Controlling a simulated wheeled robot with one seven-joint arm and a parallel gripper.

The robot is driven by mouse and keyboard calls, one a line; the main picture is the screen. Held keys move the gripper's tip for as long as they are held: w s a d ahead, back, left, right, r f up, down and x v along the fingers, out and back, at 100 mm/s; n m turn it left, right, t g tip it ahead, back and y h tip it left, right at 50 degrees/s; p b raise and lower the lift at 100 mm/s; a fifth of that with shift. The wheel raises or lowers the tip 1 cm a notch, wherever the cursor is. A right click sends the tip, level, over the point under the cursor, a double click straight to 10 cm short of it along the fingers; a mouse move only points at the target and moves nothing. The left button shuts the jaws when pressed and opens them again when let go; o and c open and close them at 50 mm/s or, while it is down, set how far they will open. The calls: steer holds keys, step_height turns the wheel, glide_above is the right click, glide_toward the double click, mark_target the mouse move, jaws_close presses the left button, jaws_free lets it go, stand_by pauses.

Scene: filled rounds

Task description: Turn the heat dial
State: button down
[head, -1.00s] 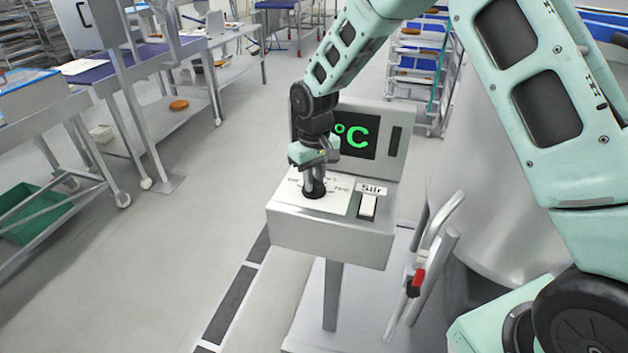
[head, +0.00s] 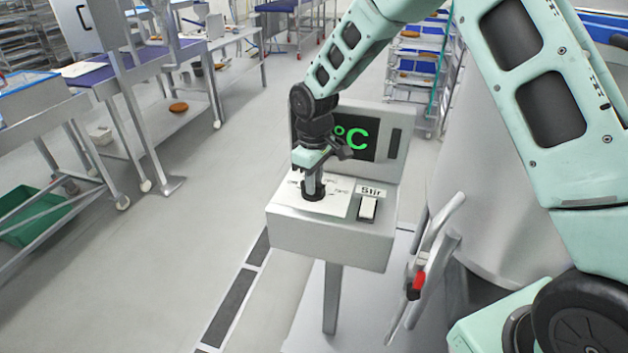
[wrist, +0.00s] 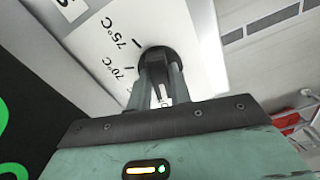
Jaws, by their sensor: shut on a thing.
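The heat dial (head: 313,192) is a black round knob on the white plate of a grey control box (head: 330,237). My gripper (head: 313,182) points down over it and is shut on it. In the wrist view the dial (wrist: 158,57) sits between the fingertips of my gripper (wrist: 163,88), beside printed marks for 70°C and 75°C. A screen (head: 357,138) behind shows a green "°C"; the digits are hidden by my wrist. The dial's pointer is hidden, so I cannot tell its setting.
A white rocker switch (head: 367,208) labelled "Stir" is right of the dial. A rail with a red grip (head: 417,285) stands at the lower right. Tables and a green bin (head: 38,222) are at the left. The floor between is clear.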

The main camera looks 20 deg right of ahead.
steer(key=c, duration=1.3)
jaws_free()
steer(key=shift+r, duration=0.1)
step_height(320, 180, up, 17)
steer(key=b, duration=0.3)
steer(key=shift+r+b, duration=0.15)
steer(key=shift+b, duration=0.25)
steer(key=s+a+f, duration=0.2)
steer(key=s+a, duration=0.2)
steer(key=s, duration=0.4)
steer(key=s+a+f, duration=0.2)
steer(key=s+a, duration=0.2)
steer(key=s, duration=0.4)
steer(key=shift+y, duration=0.3)
steer(key=s+f, duration=0.2)
steer(key=s, duration=0.3)
steer(key=s+d+f+b, duration=0.1)
steer(key=s+f, duration=0.1)
steer(key=s, duration=0.4)
steer(key=s+f, duration=0.2)
steer(key=s, duration=0.4)
steer(key=shift+s+d, duration=0.15)
steer(key=shift+s, duration=0.1)
